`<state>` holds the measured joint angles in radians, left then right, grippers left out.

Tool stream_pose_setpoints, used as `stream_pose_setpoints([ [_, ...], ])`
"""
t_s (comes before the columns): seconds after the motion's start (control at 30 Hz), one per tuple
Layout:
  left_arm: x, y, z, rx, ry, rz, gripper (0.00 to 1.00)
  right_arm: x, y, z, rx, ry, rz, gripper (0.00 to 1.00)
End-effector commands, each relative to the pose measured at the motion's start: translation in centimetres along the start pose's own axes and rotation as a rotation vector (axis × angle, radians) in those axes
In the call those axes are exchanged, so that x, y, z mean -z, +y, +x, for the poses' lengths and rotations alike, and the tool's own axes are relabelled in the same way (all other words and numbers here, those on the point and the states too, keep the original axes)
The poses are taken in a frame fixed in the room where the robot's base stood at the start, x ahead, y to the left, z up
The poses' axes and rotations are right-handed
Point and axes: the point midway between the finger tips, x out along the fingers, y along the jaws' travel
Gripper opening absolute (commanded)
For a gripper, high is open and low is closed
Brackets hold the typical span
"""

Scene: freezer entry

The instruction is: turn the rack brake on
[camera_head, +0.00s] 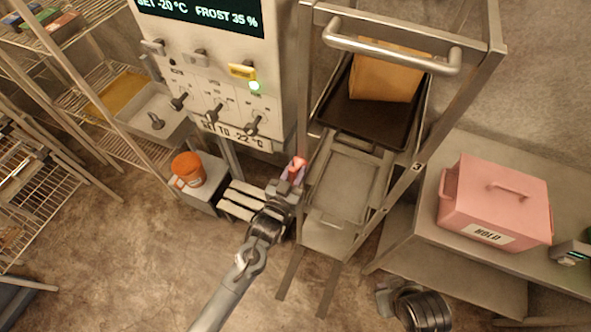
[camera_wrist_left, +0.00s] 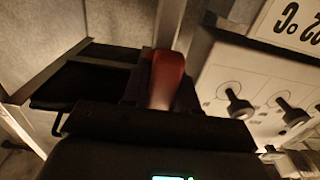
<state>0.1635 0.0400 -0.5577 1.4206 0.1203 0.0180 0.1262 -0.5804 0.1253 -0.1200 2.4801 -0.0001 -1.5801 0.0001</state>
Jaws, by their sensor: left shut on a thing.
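The tall metal rack (camera_head: 403,165) stands right of the control panel. A small red brake lever (camera_head: 298,164) shows at the rack's left side, low by its near post. My left gripper (camera_head: 290,181) reaches up to it from below and is shut on it. In the left wrist view the red lever (camera_wrist_left: 166,78) stands up between the dark jaws, its lower end hidden by them.
The control panel (camera_head: 222,85) with knobs and a lit green lamp is just left of the rack. An orange tub (camera_head: 188,169) sits on a low grey box. A pink box (camera_head: 495,200) stands on the bench at right. Wire shelves line the left; the floor at lower left is clear.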

Motion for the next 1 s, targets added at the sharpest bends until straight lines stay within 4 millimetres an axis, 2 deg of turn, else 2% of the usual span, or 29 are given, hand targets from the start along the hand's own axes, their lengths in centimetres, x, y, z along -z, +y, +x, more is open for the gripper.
stream_pose_setpoints([
  [0.5, -0.19, -0.04, -0.04, 0.0, -0.004, 0.021, 0.0, 0.04, -0.05, -0.05, 0.002, 0.001, 0.002, 0.0],
  [0.53, -0.19, -0.04, -0.04, 0.0, -0.004, 0.021, 0.33, 0.05, -0.07, -0.05, 0.002, 0.001, 0.003, 0.0],
  [0.63, -0.15, -0.03, -0.03, 0.0, -0.003, 0.02, 0.48, 0.06, -0.13, -0.06, 0.004, 0.001, 0.005, 0.0],
  [1.0, -0.11, -0.02, -0.34, 0.0, -0.002, 0.018, 0.49, 0.1, -0.2, -0.09, 0.007, 0.002, 0.009, 0.0],
])
